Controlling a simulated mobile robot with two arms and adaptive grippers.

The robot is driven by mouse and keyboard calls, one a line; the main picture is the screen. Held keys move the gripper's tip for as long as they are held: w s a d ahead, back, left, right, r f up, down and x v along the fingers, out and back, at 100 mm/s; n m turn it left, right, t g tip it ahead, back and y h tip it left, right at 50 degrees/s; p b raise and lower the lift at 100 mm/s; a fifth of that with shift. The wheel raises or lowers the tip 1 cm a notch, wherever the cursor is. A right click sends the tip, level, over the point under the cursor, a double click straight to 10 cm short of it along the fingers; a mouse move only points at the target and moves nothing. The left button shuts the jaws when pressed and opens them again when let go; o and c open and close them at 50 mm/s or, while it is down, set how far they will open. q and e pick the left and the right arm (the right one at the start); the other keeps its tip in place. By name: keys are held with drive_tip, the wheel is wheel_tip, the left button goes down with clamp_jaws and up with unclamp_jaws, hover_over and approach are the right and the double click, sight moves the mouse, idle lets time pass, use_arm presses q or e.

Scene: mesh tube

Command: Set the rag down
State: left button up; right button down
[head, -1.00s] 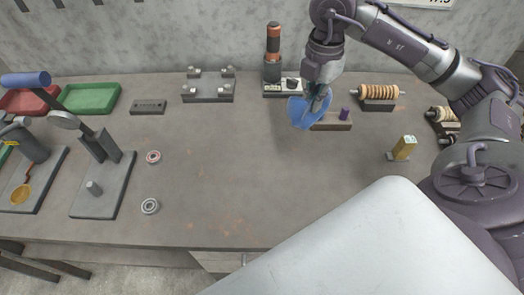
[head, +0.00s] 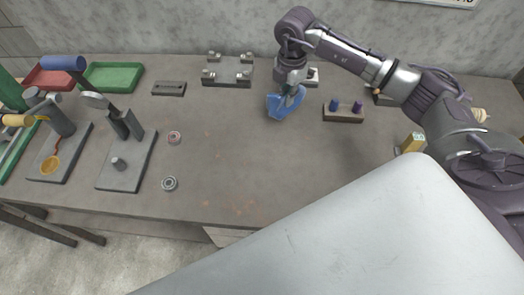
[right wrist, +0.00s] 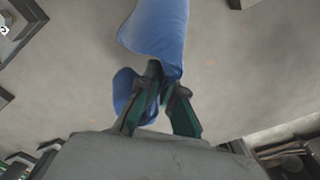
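A blue rag (head: 284,103) hangs from my right gripper (head: 293,91) over the back middle of the table. In the right wrist view the rag (right wrist: 158,30) spreads out ahead of the fingers and also shows at their left. The right gripper (right wrist: 160,84) is shut on it, with its fingertips close together. In the head view the rag is just above or touching the table top (head: 235,165); I cannot tell which. My left gripper is not in view.
Right of the rag stands a wooden block (head: 342,114) with two purple-blue pegs. A fixture (head: 228,74) stands to the left. A yellow block (head: 411,143) is at the right. The table's middle is clear.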

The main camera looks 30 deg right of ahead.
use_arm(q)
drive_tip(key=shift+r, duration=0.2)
use_arm(e)
drive_tip(key=shift+f, duration=0.65)
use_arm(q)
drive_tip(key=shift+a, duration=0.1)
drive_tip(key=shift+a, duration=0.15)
use_arm(e)
drive_tip(key=c, duration=0.6)
unclamp_jaws()
drive_tip(key=shift+c, duration=0.2)
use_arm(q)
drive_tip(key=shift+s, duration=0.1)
use_arm(e)
drive_tip(key=shift+r, duration=0.1)
wheel_tip(320, 180, up, 12)
